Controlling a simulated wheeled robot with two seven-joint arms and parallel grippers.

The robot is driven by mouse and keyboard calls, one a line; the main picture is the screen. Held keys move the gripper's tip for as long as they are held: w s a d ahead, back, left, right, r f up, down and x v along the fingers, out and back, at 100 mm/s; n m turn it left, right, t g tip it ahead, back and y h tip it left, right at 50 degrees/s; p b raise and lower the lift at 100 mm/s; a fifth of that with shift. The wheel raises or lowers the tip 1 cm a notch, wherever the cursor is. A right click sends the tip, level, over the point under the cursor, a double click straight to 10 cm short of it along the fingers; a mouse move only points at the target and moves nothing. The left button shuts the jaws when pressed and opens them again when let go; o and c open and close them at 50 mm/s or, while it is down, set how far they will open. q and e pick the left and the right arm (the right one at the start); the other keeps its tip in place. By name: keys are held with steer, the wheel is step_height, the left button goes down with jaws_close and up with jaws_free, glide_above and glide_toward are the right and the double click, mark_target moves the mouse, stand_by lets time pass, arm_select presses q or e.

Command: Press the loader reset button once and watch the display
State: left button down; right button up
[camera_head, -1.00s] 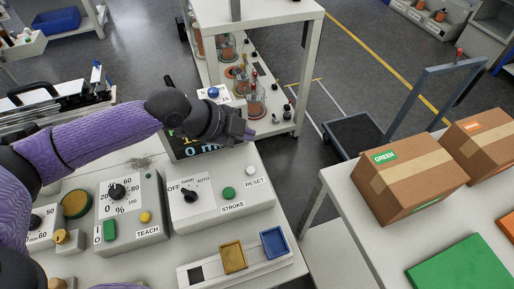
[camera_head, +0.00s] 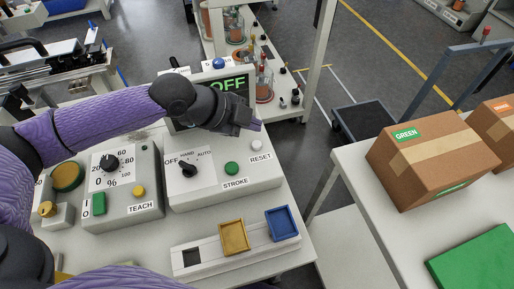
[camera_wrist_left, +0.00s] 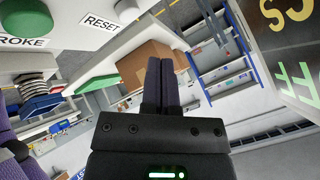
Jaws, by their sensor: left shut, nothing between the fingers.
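The white reset button (camera_head: 257,146) sits at the right end of the grey control box (camera_head: 225,189), above its RESET label. It also shows in the left wrist view (camera_wrist_left: 127,10), at the top. My left gripper (camera_head: 258,126) is shut and empty, just behind and above the reset button, apart from it. Its closed fingers show in the left wrist view (camera_wrist_left: 160,70). The display (camera_head: 232,84) behind the gripper reads OFF in green; my arm hides its lower part. My right gripper is not in view.
The green STROKE button (camera_head: 231,168) and a black selector knob (camera_head: 187,169) share the box. The TEACH box (camera_head: 122,190) stands to the left. A rail with yellow (camera_head: 233,237) and blue (camera_head: 282,223) trays lies in front. Cartons (camera_head: 433,157) stand on the right table.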

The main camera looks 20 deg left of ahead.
mark_target(257, 145)
arm_select(q)
step_height(257, 145, down, 3)
steer(key=shift+d+r+b, duration=0.1)
steer(key=shift+r+b, duration=0.05)
steer(key=shift+b, duration=0.15)
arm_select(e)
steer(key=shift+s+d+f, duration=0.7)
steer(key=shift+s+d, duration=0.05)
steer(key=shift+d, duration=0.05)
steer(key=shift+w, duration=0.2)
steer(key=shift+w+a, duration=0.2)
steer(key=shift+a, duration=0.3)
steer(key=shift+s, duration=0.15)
